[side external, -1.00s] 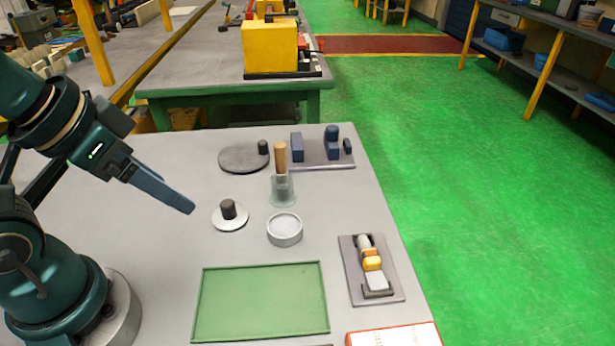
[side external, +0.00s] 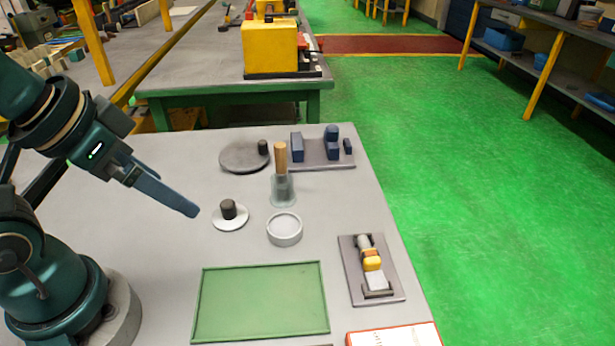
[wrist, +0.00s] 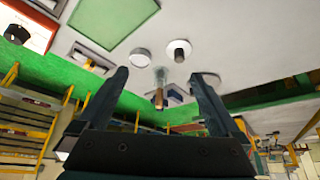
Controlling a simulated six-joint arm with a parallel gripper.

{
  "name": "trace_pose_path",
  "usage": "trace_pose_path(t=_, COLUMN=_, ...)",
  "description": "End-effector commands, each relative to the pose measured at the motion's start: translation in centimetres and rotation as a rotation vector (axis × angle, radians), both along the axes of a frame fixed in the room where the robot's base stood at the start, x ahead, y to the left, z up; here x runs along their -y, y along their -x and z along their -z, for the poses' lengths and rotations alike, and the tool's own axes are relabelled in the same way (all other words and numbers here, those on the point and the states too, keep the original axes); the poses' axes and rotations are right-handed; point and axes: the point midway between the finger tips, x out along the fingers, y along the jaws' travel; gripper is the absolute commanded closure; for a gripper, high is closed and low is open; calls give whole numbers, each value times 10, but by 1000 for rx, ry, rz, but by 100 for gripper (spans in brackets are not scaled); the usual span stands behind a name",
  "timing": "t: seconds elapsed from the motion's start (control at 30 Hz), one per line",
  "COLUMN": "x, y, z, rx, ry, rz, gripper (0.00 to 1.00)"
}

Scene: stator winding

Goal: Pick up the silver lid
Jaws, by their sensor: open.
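The silver lid (side external: 231,218) is a pale disc with a dark upright knob, lying on the grey table. In the wrist view the lid (wrist: 179,51) appears above the gap between the fingers. My gripper (side external: 192,211) is in the air to the left of the lid, apart from it. In the wrist view my gripper (wrist: 163,76) has its two fingers spread wide with nothing held between them.
A round grey container (side external: 285,230) stands right of the lid. A wooden-handled brush in a clear holder (side external: 283,189), a dark round plate (side external: 243,157) and a blue-block fixture (side external: 322,153) are behind. A green tray (side external: 262,301) and yellow-part fixture (side external: 398,280) lie nearer.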

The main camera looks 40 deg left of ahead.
Motion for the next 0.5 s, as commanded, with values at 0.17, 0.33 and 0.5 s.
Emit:
trace_pose_path(t=0.17, x=0, y=0, z=0, rx=0, ry=-1, rz=3, gripper=0)
trace_pose_path(t=0.33, x=-1, y=-14, z=-13, rx=27, ry=-37, rz=62, gripper=0)
trace_pose_path(t=0.5, x=-6, y=-42, z=-16, rx=-33, ry=-68, rz=102, gripper=0)
